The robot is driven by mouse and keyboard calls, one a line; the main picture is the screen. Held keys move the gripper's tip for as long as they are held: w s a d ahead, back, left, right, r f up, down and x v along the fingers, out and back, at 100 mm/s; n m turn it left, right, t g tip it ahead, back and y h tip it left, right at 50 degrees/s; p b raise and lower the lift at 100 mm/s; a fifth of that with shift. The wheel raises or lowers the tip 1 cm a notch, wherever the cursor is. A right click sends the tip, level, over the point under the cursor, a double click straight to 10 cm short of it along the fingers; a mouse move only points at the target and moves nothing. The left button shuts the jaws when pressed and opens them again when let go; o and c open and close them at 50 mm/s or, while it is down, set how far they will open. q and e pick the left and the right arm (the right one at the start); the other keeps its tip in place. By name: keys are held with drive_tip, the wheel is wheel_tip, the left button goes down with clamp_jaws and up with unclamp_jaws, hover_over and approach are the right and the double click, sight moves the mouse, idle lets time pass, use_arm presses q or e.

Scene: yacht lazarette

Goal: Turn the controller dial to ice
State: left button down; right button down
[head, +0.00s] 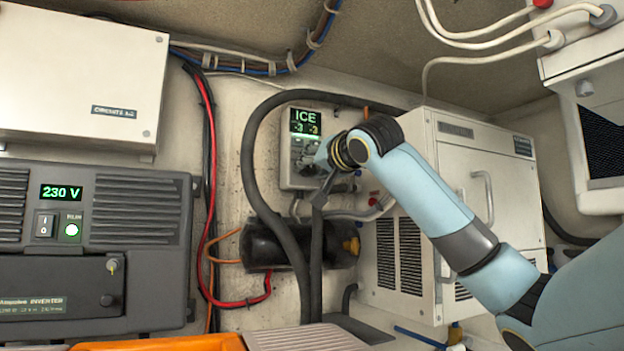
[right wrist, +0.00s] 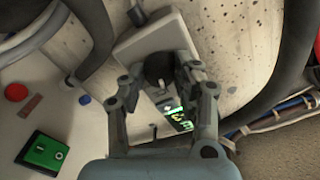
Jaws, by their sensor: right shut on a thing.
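The controller (head: 286,150) is a pale box on the back wall, with a lit display (head: 305,122) reading "ICE" above smaller green and yellow figures. My right gripper (head: 312,168) reaches its lower front from the right and covers part of it. In the right wrist view the black round dial (right wrist: 160,68) sits between the two fingers of the gripper (right wrist: 162,82), which are closed on it. The controller's pale casing (right wrist: 130,48) and part of its green display (right wrist: 180,120) also show there. The dial's pointer cannot be made out. My left gripper is not in view.
A thick black hose (head: 250,175) loops around the controller. A white louvred unit (head: 470,180) stands close on the right, behind my right arm. A grey inverter (head: 140,240) showing "230 V" is at left. A black cylinder (head: 275,246) lies below.

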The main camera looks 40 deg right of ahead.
drive_tip(key=shift+f+m+b, duration=0.1)
drive_tip(key=shift+m+b, duration=0.4)
drive_tip(key=shift+m, duration=0.3)
drive_tip(key=c, duration=1)
unclamp_jaws()
drive_tip(key=shift+o, duration=0.2)
drive_tip(key=v, duration=0.7)
drive_tip(key=shift+s, duration=0.25)
